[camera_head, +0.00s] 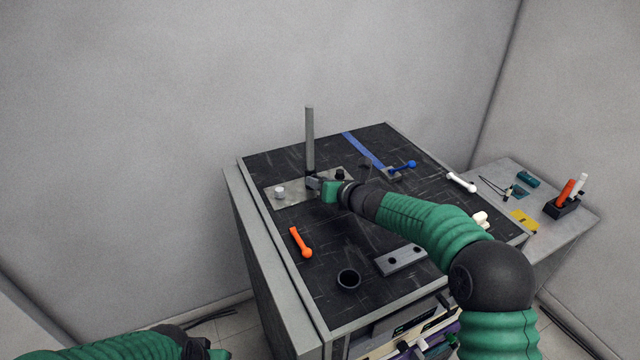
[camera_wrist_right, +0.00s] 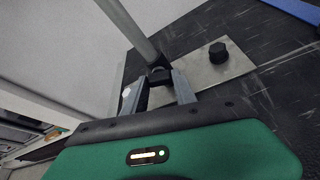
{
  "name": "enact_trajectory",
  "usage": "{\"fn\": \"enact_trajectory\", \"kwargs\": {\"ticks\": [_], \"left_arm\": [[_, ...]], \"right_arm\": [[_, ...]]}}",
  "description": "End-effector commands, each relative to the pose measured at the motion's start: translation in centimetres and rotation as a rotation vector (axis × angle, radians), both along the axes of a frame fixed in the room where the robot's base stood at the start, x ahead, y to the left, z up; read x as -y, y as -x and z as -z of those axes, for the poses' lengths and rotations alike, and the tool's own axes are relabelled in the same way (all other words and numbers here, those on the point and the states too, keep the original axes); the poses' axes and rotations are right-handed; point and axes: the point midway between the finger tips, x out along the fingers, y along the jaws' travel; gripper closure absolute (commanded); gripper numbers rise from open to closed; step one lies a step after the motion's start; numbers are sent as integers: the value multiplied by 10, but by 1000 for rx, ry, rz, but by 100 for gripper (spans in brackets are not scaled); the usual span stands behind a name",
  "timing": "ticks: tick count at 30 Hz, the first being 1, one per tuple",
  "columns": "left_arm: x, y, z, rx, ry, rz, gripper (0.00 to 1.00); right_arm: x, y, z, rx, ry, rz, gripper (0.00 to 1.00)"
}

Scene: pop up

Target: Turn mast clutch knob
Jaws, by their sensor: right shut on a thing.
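The grey mast (camera_head: 310,138) stands upright on a light metal plate (camera_head: 296,194) at the back left of the dark bench top; it also shows in the wrist view (camera_wrist_right: 130,28). My right gripper (camera_head: 314,182) is at the foot of the mast. In the wrist view, its two fingers (camera_wrist_right: 157,82) are on either side of a small dark knob (camera_wrist_right: 159,74) at the mast's base and are shut on it. The knob is mostly hidden in the head view. My left arm is low at the left edge; its gripper (camera_head: 212,352) is partly cut off.
A black knob (camera_head: 340,174) and a silver knob (camera_head: 279,191) flank the mast on the plate. An orange handle (camera_head: 301,242), a black cup (camera_head: 348,279), a grey block (camera_head: 402,261) and a blue handle (camera_head: 403,165) are on the bench. A side table (camera_head: 580,225) stands right.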

Motion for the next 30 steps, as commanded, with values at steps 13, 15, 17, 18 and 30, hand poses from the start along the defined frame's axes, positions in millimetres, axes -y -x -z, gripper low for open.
{"fn": "enact_trajectory", "kwargs": {"ticks": [13,15,17,18,30], "left_arm": [[0,0,0,0,0,0,64],[0,0,1,0,0,0,64],[0,0,3,0,0,0,64],[0,0,6,0,0,0,64],[0,0,33,0,0,0,64]], "right_arm": [[0,0,0,0,-1,0,45],[1,1,0,0,-1,1,45],[3,3,-1,0,-1,2,45],[5,6,-2,1,-1,2,45],[56,93,-40,2,2,5,45]]}}
